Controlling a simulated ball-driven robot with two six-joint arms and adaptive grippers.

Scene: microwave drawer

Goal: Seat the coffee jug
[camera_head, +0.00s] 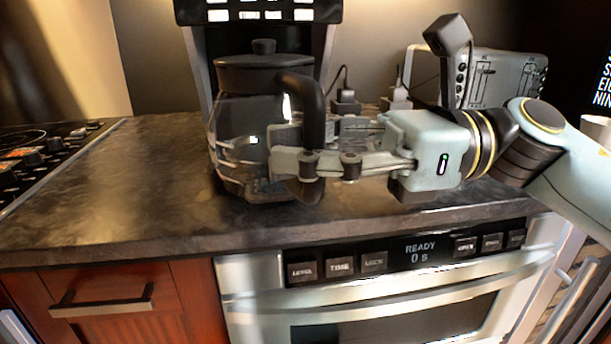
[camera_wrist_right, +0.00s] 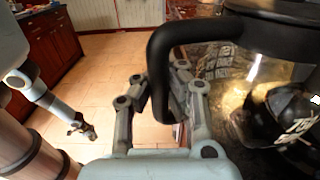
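The coffee jug (camera_head: 235,135), with a clear glass body, black lid and black handle (camera_head: 313,110), is upright in front of the coffee maker (camera_head: 197,45). I cannot tell whether its base touches the counter. My right gripper (camera_head: 298,163) comes from the right and is shut on the handle, one finger on each side. In the right wrist view the handle (camera_wrist_right: 166,70) lies between the fingers, beside the jug's glass (camera_wrist_right: 255,90). My left gripper (camera_wrist_right: 82,128) is small at the left of that view, away from the jug; its fingers are unclear.
The dark counter (camera_head: 110,190) is clear left of the jug, up to a cooktop (camera_head: 40,155). A grey toaster (camera_head: 505,80) and plugs with cords (camera_head: 345,100) are behind my right gripper. Below the counter is a microwave drawer (camera_head: 400,310) reading READY, beside a red cabinet drawer (camera_head: 110,300).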

